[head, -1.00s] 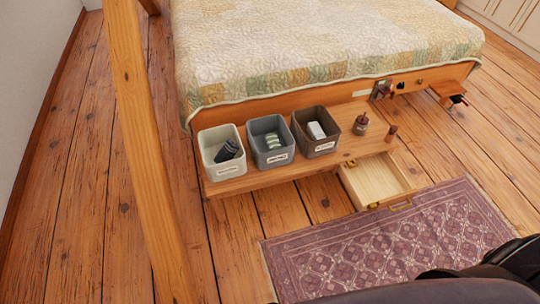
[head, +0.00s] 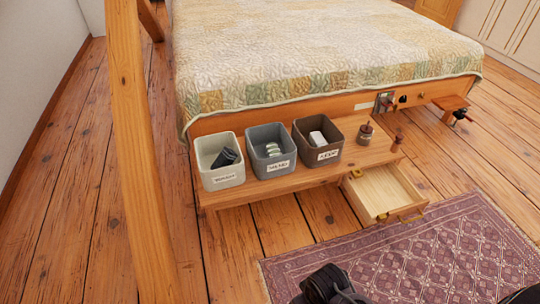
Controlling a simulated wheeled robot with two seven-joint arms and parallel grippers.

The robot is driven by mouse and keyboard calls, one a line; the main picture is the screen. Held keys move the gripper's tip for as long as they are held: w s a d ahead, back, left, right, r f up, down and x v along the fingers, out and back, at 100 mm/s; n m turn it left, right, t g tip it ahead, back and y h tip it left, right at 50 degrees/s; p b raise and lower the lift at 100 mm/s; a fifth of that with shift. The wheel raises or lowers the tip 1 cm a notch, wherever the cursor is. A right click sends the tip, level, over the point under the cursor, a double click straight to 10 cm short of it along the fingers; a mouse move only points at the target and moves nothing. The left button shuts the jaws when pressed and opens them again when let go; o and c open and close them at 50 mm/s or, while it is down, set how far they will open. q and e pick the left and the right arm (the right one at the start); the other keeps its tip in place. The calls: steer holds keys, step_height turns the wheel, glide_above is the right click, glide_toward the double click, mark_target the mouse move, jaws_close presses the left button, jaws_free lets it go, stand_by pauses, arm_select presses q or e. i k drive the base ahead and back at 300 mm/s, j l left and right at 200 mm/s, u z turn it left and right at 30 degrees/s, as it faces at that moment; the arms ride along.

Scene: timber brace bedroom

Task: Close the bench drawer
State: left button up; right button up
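The bench (head: 283,186) stands along the foot of the bed. Its drawer (head: 382,192) is pulled out at the right end, toward the rug. The drawer looks empty inside. A brass-coloured handle (head: 408,212) is on its front. A dark part of my own arm (head: 330,287) shows at the bottom edge, over the rug and short of the drawer. Another dark part of mine shows at the bottom right corner. No gripper fingers can be made out in this view.
Three labelled bins, white (head: 220,162), grey (head: 271,148) and brown (head: 318,143), stand on the bench. A brown bottle (head: 365,134) stands to their right. A timber post (head: 137,150) rises at left. The patterned rug (head: 400,262) lies before the drawer.

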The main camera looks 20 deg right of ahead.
mark_target(384, 194)
steer(key=z, duration=1.7)
